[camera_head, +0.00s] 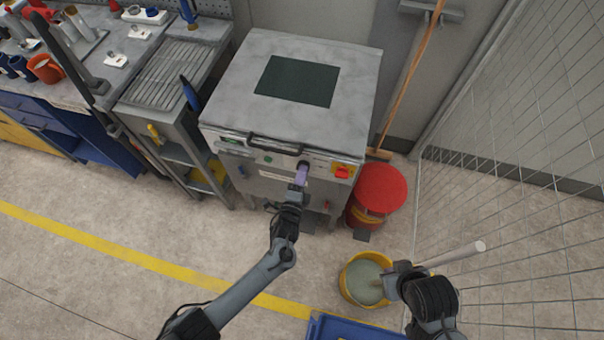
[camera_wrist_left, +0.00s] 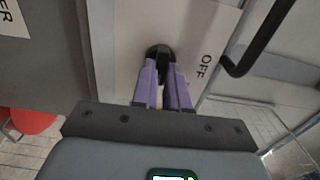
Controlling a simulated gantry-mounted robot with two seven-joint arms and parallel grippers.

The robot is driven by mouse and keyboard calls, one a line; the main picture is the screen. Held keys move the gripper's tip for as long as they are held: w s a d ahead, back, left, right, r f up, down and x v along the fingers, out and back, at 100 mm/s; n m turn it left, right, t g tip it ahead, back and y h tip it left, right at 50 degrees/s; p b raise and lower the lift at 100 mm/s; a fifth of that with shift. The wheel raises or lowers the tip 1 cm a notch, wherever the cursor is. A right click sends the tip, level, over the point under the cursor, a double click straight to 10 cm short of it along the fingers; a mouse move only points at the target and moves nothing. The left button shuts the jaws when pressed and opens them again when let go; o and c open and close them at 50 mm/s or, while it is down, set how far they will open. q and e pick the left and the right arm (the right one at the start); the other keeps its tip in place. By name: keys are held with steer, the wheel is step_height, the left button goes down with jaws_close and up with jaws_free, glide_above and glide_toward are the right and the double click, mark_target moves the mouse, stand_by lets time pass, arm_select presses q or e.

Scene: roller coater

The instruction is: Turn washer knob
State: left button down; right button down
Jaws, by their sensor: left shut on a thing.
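The washer (camera_head: 245,130) is a grey box-shaped machine with a dark square panel on its top and controls along its front. Its black knob (camera_wrist_left: 159,51) sits on a pale panel beside the printed word OFF. My left gripper (camera_head: 303,170) is at the right part of the washer's front. In the left wrist view its purple fingers (camera_wrist_left: 163,72) are closed around the knob, one on each side. The fingers partly hide the knob. My right gripper (camera_head: 393,279) is at the lower right, away from the washer; its fingers are not clear.
A red-lidded bin (camera_head: 382,186) stands right of the washer, beside a broom (camera_head: 408,75). A yellow bucket (camera_head: 346,290) is near my right gripper, with a pale rod (camera_head: 455,255) beside it. A wire fence (camera_head: 530,130) bounds the right; a workbench (camera_head: 125,60) stands left.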

stand_by(0.3)
arm_select(q)
steer(key=c, duration=1.1)
jaws_free()
steer(key=shift+c, duration=0.2)
steer(key=p+v, duration=0.2)
steer(key=v, duration=0.9)
